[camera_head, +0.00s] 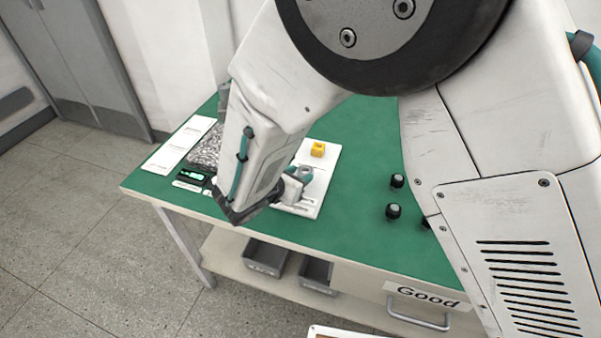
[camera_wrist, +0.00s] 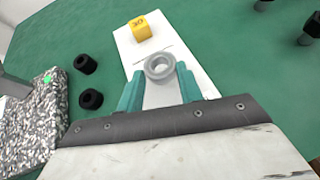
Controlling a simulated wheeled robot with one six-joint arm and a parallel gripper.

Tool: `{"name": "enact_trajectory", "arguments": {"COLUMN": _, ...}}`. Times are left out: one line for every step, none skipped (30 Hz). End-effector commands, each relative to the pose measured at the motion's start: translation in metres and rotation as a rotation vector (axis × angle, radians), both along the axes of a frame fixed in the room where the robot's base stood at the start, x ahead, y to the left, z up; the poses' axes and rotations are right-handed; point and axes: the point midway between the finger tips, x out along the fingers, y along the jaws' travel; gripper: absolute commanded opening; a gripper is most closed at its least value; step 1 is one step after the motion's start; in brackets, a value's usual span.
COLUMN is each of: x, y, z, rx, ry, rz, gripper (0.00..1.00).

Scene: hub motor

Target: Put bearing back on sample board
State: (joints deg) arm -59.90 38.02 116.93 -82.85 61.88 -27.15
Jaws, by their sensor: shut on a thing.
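The bearing is a grey ring (camera_wrist: 160,68) with a round hole, between the teal fingertips of my gripper (camera_wrist: 160,80) in the wrist view. My gripper is shut on it. The sample board is a white plate (camera_wrist: 190,79) on the green table, behind the bearing in that view. In the head view the bearing (camera_head: 305,171) and my gripper (camera_head: 297,178) are over the board (camera_head: 326,166), partly hidden by my arm. Whether the bearing touches the board or hangs just above it, I cannot tell.
A yellow block (camera_wrist: 140,28) stands on the board's far part. More black cylinders (camera_head: 393,211) stand to the right. Green table (camera_head: 357,133) is bare between.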

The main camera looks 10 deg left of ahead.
Motion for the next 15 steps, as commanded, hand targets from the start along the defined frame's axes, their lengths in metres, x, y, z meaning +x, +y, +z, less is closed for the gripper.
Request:
{"name": "enact_trajectory", "arguments": {"x": 0.000, "y": -0.001, "z": -0.008, "rx": -0.002, "ry": 0.002, "rz": 0.001, "gripper": 0.09}}
{"name": "enact_trajectory", "arguments": {"x": -0.001, "y": -0.001, "z": -0.013, "rx": -0.003, "ry": 0.002, "rz": 0.000, "gripper": 0.09}}
{"name": "enact_trajectory", "arguments": {"x": -0.001, "y": -0.001, "z": -0.019, "rx": -0.004, "ry": 0.003, "rz": 0.000, "gripper": 0.09}}
{"name": "enact_trajectory", "arguments": {"x": -0.001, "y": -0.001, "z": -0.023, "rx": -0.003, "ry": 0.002, "rz": 0.000, "gripper": 0.09}}
{"name": "enact_trajectory", "arguments": {"x": -0.001, "y": -0.001, "z": -0.026, "rx": -0.002, "ry": 0.002, "rz": -0.001, "gripper": 0.09}}
{"name": "enact_trajectory", "arguments": {"x": -0.001, "y": -0.001, "z": -0.028, "rx": -0.002, "ry": 0.002, "rz": 0.000, "gripper": 0.09}}
{"name": "enact_trajectory", "arguments": {"x": -0.001, "y": 0.000, "z": -0.028, "rx": -0.001, "ry": 0.001, "rz": 0.000, "gripper": 0.09}}
{"name": "enact_trajectory", "arguments": {"x": -0.001, "y": 0.000, "z": -0.028, "rx": -0.001, "ry": 0.000, "rz": 0.000, "gripper": 0.09}}
{"name": "enact_trajectory", "arguments": {"x": -0.001, "y": 0.000, "z": -0.028, "rx": 0.000, "ry": 0.000, "rz": 0.000, "gripper": 0.09}}
{"name": "enact_trajectory", "arguments": {"x": -0.001, "y": 0.000, "z": -0.028, "rx": 0.000, "ry": 0.000, "rz": 0.000, "gripper": 0.09}}
{"name": "enact_trajectory", "arguments": {"x": -0.001, "y": 0.000, "z": -0.028, "rx": 0.000, "ry": 0.000, "rz": 0.000, "gripper": 0.09}}
{"name": "enact_trajectory", "arguments": {"x": -0.001, "y": 0.000, "z": -0.028, "rx": 0.000, "ry": 0.000, "rz": 0.000, "gripper": 0.09}}
{"name": "enact_trajectory", "arguments": {"x": -0.001, "y": 0.000, "z": -0.028, "rx": 0.000, "ry": 0.000, "rz": 0.000, "gripper": 0.09}}
{"name": "enact_trajectory", "arguments": {"x": -0.001, "y": 0.000, "z": -0.028, "rx": 0.000, "ry": 0.000, "rz": 0.000, "gripper": 0.09}}
{"name": "enact_trajectory", "arguments": {"x": -0.001, "y": 0.000, "z": -0.029, "rx": 0.000, "ry": 0.001, "rz": 0.000, "gripper": 0.09}}
